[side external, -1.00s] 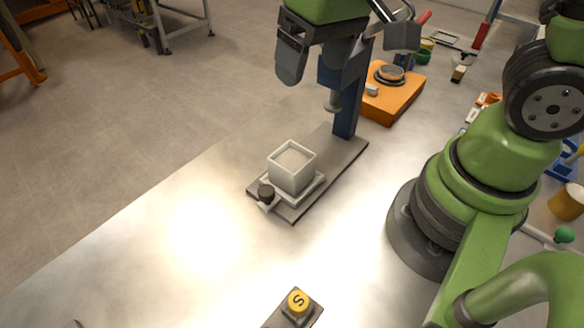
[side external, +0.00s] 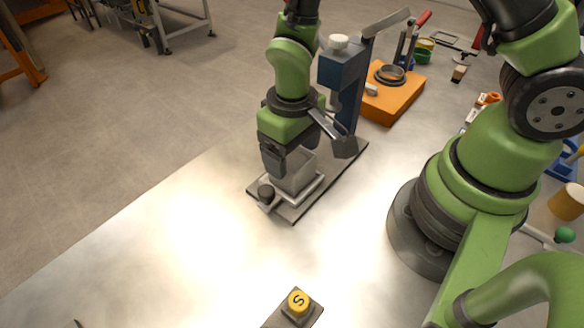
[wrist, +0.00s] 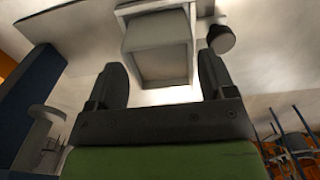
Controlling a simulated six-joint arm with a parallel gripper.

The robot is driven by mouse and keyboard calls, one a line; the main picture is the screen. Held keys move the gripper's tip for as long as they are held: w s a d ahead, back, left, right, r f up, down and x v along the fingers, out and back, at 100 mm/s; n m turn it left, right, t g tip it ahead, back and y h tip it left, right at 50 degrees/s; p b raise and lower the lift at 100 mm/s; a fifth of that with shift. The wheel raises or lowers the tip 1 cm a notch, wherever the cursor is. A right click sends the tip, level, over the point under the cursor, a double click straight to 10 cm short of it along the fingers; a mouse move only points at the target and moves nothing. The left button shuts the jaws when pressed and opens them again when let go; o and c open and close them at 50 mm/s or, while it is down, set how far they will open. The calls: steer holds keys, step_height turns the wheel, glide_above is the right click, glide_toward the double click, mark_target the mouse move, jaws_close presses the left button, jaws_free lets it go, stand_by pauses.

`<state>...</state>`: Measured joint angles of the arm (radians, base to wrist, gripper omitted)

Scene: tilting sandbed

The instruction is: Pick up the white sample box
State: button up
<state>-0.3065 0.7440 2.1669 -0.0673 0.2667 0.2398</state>
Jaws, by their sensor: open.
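The white sample box (side external: 297,179) is an open-topped square box. It sits on a light square plate (side external: 311,194) on the dark base of the press stand. My gripper (side external: 306,153) points down at the box and is open, with a finger on either side of its upper part. In the wrist view, the box (wrist: 162,66) shows between the fingers of my gripper (wrist: 161,78), with a gap on both sides. My near finger and wrist hide part of the box's rim in the side view.
A black knob (side external: 265,192) stands at the plate's front left corner. The blue press column (side external: 342,75) rises close behind the box. An orange block (side external: 398,98) is behind it to the right. A yellow button (side external: 298,301) is at the front. The metal table between is clear.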

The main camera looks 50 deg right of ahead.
mark_target(292, 165)
step_height(292, 165, down, 3)
steer(key=shift+a+f, duration=0.1)
steer(key=c, duration=0.8)
